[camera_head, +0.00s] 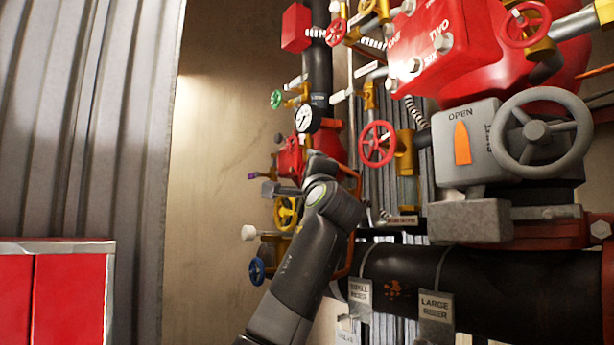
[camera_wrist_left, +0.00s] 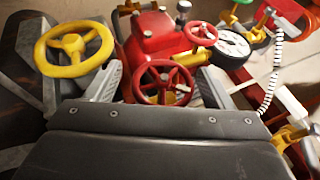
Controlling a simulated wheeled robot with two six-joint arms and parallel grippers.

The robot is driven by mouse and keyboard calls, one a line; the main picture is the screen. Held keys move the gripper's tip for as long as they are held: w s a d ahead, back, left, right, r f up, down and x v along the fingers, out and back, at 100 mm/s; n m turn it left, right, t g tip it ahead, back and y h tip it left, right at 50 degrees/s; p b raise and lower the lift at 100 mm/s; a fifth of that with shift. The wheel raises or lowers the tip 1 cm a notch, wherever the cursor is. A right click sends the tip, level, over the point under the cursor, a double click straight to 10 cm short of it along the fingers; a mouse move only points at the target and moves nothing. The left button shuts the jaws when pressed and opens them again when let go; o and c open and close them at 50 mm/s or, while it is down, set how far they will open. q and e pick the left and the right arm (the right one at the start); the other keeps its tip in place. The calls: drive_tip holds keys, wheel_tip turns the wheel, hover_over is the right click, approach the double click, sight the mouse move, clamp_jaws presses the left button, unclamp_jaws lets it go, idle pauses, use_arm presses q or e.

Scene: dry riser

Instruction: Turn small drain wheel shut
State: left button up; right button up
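No wheel in view carries a readable drain label. In the left wrist view, a small red wheel (camera_wrist_left: 151,91) on a red valve body (camera_wrist_left: 152,38) lies between the two fingers of my left gripper (camera_wrist_left: 160,76). The fingers are open, one on each side of it; I cannot tell whether they touch it. A yellow wheel (camera_wrist_left: 74,50) is left of the fingers. In the head view, my wrist hides the gripper and this red wheel. A yellow wheel (camera_head: 286,213) and a blue wheel (camera_head: 257,270) show left of my arm. My right gripper is not in view.
A gauge (camera_head: 308,119) and a red wheel (camera_head: 377,143) are close to my wrist. A large grey wheel (camera_head: 540,130) and a grey OPEN box (camera_head: 464,140) stand right. A thick black pipe (camera_head: 480,290) runs below. Left of the pipework, the wall (camera_head: 215,200) is clear.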

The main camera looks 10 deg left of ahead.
use_arm(q)
drive_tip(key=shift+r, duration=0.1)
drive_tip(key=shift+s, duration=0.15)
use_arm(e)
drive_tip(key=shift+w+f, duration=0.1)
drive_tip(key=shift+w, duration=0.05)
use_arm(q)
drive_tip(key=shift+s+f, duration=0.2)
drive_tip(key=b+v, duration=0.6)
drive_tip(key=v, duration=1)
drive_tip(key=shift+s+d+f, duration=0.2)
drive_tip(key=shift+s+f, duration=0.05)
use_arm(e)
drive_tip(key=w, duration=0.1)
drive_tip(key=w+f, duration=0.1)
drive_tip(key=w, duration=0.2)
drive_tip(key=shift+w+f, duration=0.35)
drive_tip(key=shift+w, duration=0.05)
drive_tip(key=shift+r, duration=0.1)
